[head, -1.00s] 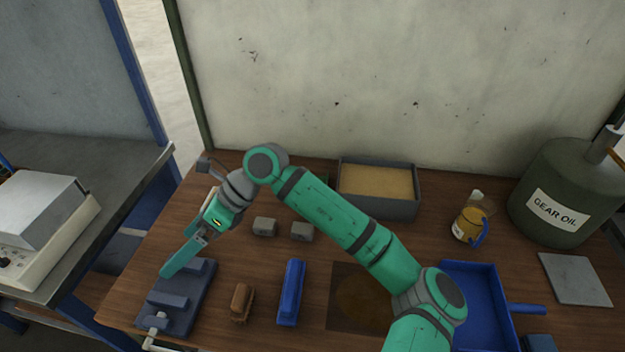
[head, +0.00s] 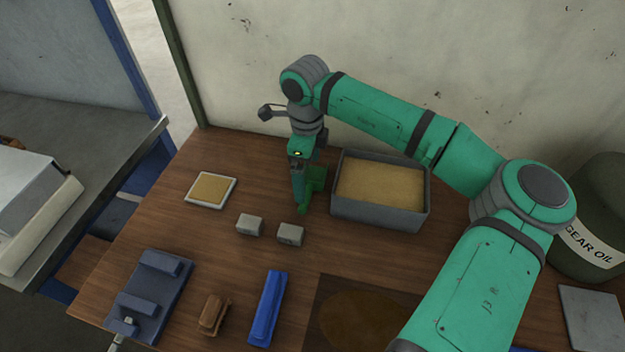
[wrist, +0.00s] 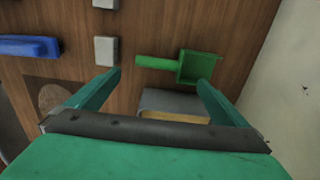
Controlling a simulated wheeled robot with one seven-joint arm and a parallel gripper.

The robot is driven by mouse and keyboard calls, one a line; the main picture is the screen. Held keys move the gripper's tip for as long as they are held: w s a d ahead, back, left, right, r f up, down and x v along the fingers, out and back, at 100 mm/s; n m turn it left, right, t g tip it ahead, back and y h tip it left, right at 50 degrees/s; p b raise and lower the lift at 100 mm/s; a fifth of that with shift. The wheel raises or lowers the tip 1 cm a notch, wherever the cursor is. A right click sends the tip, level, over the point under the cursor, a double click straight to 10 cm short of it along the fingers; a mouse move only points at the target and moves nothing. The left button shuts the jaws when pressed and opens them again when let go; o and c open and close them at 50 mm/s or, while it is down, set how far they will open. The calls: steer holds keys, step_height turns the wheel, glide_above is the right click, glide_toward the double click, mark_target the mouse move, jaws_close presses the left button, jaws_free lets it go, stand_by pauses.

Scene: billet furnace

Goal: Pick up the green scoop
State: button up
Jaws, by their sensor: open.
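The green scoop (head: 317,178) lies on the wooden table just left of the sand-filled box, partly hidden behind my gripper in the head view. The wrist view shows it whole, with a square pan (wrist: 200,67) at the right and a straight handle (wrist: 157,63) pointing left. My gripper (head: 299,200) points down beside the scoop, and in the head view its fingers overlap it. In the wrist view my gripper (wrist: 159,80) is open and empty, its fingertips spread with the handle beyond the gap between them. The exact height above the scoop is unclear.
The grey box of sand (head: 380,216) stands close to the right of the scoop. Two grey blocks (head: 250,224) (head: 290,234) sit in front of it. A small pale tray (head: 190,203) lies to the left. A blue bar (head: 267,308) and brown brush (head: 214,314) lie nearer.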

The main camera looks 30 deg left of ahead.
mark_target(310, 186)
steer(key=f, duration=0.7)
steer(key=shift+s+a+f, duration=0.15)
steer(key=shift+s+f, duration=0.1)
steer(key=shift+f, duration=0.15)
steer(key=c, duration=1.2)
